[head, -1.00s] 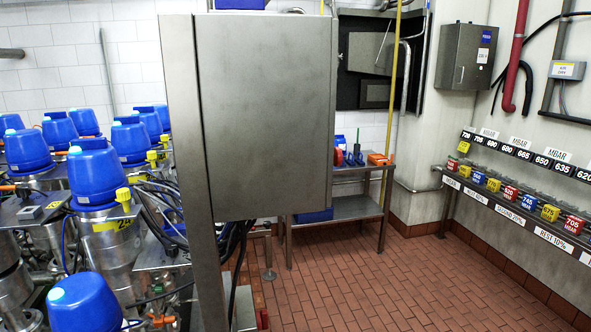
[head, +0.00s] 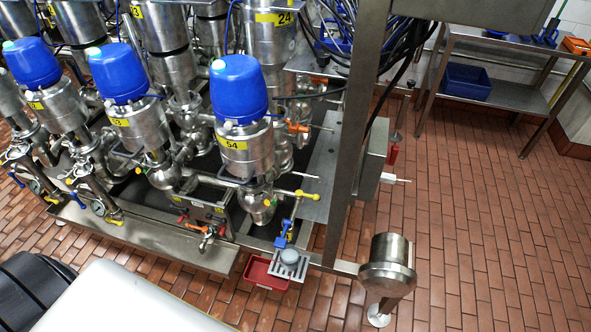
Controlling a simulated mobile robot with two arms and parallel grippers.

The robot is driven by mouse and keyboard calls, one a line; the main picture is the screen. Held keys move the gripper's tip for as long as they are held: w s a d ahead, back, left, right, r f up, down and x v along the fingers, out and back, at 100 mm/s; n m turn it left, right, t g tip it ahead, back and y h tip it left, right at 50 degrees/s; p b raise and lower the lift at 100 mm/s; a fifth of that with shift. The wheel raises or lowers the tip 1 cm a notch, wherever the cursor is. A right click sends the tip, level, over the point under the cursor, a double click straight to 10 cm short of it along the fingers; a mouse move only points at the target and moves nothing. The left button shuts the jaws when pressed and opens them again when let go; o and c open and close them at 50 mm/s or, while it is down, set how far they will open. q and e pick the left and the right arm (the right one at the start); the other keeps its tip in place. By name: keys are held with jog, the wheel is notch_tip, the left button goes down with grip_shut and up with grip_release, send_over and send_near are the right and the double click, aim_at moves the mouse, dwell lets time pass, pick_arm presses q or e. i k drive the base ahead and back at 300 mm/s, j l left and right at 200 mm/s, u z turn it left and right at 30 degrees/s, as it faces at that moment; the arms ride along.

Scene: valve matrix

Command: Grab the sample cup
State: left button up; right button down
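A red tray (head: 268,272) is beside and below the rack. Neither of my grippers is in view. White and black parts at the bottom left look like my own body.
Steel valves with blue caps (head: 239,90) fill the left and middle. A steel cylinder on a post (head: 388,264) stands right of the cup. A steel table (head: 500,92) with a blue bin (head: 467,81) is at the back right. The tiled floor (head: 480,240) is clear at right.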

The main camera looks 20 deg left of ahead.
aim_at(289, 257)
jog(key=u, duration=0.75)
jog(key=k+j, duration=0.1)
jog(key=j, duration=0.4)
